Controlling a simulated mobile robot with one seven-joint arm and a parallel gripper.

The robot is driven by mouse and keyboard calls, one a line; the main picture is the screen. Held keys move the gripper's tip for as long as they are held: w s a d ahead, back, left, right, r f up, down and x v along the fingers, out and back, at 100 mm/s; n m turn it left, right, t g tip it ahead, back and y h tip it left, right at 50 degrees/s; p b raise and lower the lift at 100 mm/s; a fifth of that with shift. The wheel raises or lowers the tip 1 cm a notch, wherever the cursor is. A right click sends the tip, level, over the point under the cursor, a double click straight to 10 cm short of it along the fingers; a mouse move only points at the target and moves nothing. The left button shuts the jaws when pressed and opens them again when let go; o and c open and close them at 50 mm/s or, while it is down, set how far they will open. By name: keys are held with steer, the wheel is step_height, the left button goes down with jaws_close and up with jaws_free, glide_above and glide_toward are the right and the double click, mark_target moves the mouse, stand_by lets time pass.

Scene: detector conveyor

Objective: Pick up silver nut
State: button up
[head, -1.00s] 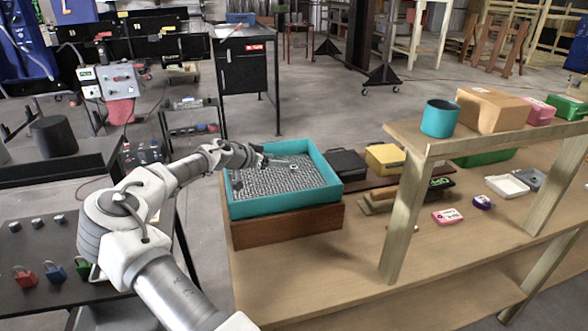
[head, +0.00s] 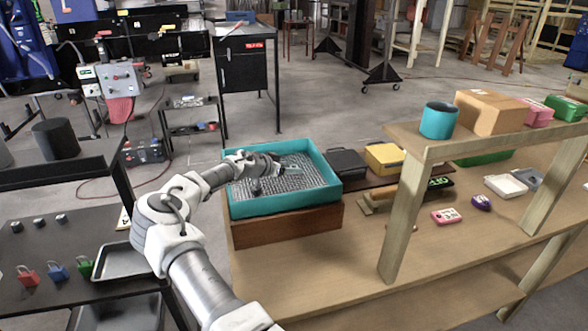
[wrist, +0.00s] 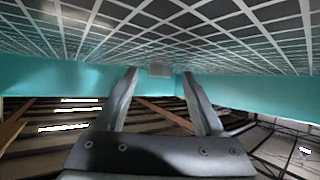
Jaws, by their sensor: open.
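My gripper (head: 279,168) is inside the teal-walled tray (head: 290,207), low over its grey gridded floor. In the wrist view my gripper (wrist: 162,72) is open, its two fingers apart on either side of a small grey block-like piece (wrist: 159,68). This piece lies on the grid beyond the fingertips and is probably the silver nut; its shape is too small to be sure. In the head view my gripper hides or blurs with that spot, so I cannot pick the nut out there.
The tray stands on a brown wooden block (head: 290,224) on the wooden table. A dark piece (head: 255,187) is in the tray near my wrist. A black case (head: 346,163) and a yellow case (head: 384,157) stand to the right. The teal walls surround my gripper.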

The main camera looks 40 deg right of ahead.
jaws_close()
steer(key=shift+r, duration=0.1)
stand_by(0.3)
